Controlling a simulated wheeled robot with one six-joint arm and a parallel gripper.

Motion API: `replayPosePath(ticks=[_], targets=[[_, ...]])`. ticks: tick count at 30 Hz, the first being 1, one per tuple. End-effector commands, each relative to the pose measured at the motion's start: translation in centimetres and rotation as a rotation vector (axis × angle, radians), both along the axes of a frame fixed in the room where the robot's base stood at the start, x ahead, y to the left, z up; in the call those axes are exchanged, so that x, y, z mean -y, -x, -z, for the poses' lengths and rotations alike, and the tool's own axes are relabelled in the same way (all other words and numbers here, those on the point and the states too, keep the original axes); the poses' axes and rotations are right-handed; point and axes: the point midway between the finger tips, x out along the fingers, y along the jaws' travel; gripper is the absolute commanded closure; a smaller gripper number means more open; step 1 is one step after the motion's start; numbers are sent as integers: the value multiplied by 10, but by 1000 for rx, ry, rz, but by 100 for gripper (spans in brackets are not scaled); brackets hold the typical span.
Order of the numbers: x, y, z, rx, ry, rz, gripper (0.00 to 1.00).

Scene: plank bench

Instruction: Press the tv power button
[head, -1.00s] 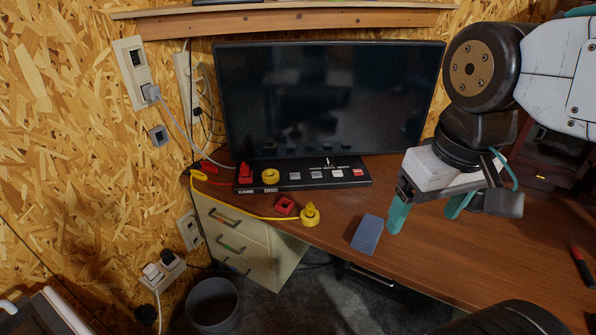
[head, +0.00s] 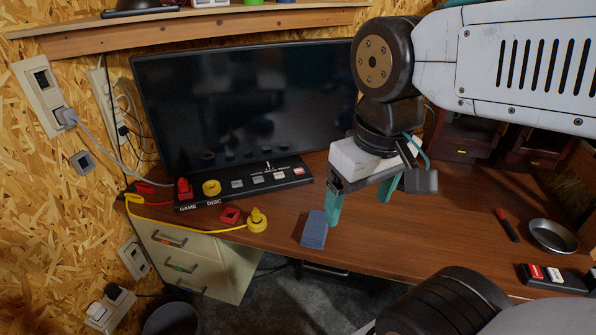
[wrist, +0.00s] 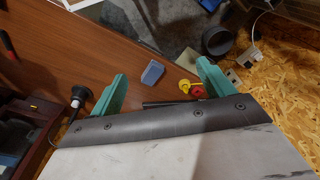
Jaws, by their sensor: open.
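The TV (head: 245,100) stands at the back of the bench with a dark screen. A black control strip (head: 246,186) marked GAME and DISC lies in front of it. It carries a red plug (head: 184,188), a yellow ring (head: 211,187), grey buttons (head: 258,179) and a red-and-white button (head: 299,171). A second small panel (head: 552,277) with red and white buttons lies at the right. I cannot tell which is the TV power button. My gripper (head: 359,208) is open and empty above the bench, right of the strip. Its teal fingers also show in the wrist view (wrist: 160,70).
A blue block (head: 314,230) lies close to the left finger. A metal bowl (head: 553,236) and red-black marker (head: 507,225) are at the right.

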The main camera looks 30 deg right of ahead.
Motion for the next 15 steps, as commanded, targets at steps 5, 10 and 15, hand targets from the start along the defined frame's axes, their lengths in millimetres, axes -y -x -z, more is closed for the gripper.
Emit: replayPosePath(ticks=[5, 10, 15], targets=[[0, 0, 0, 0, 0, 0, 25], [0, 0, 0, 0, 0, 0, 72], [0, 0, 0, 0, 0, 0, 100]])
